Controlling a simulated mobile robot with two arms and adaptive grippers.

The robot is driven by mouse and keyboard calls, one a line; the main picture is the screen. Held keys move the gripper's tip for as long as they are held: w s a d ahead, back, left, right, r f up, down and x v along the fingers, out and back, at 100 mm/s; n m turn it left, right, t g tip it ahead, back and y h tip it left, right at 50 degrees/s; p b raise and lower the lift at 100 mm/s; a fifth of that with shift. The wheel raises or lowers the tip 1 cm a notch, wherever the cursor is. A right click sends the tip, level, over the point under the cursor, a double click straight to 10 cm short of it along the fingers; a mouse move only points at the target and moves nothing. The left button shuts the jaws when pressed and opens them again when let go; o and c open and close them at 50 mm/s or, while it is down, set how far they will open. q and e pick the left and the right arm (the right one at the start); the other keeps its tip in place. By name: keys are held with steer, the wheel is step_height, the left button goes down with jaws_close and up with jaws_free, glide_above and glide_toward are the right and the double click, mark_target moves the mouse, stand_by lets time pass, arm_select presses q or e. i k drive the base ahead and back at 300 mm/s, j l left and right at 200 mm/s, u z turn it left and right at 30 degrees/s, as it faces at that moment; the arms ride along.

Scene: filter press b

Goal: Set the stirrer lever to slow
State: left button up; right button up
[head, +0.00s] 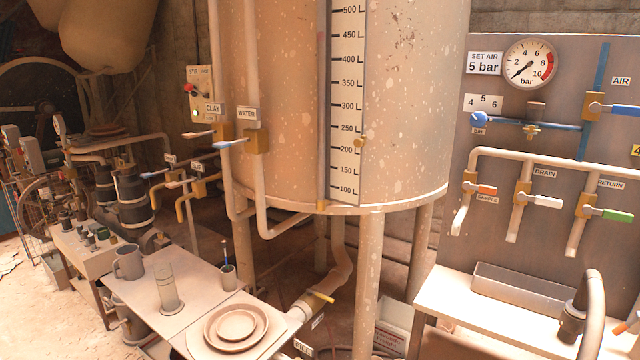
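The stirrer control box (203,84) is a small pale panel mounted at the left side of the big tank. Its lever (190,88) has a red knob and points to the left. A small green spot shows low on the box. The lettering on the box is too small to read fully, so I cannot tell which setting the lever is at. Neither of my grippers is in view.
The CLAY valve (199,135) and WATER valve (232,143) sit just below the box. The tank (270,100) fills the middle. A table (141,308) with a mug, glass cylinder and plates stands below. The valve panel (541,65) is at right.

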mark_target(188, 87)
steer(key=i+j+z, duration=0.1)
steer(key=j, duration=0.3)
steer(key=i+j+z, duration=0.1)
steer(key=j, duration=0.3)
steer(key=i+j+z, duration=0.15)
steer(key=j, duration=0.25)
steer(key=i+j+z, duration=0.1)
steer(key=j, duration=0.35)
steer(key=i+j+z, duration=0.1)
steer(key=j, duration=0.35)
steer(key=i, duration=0.1)
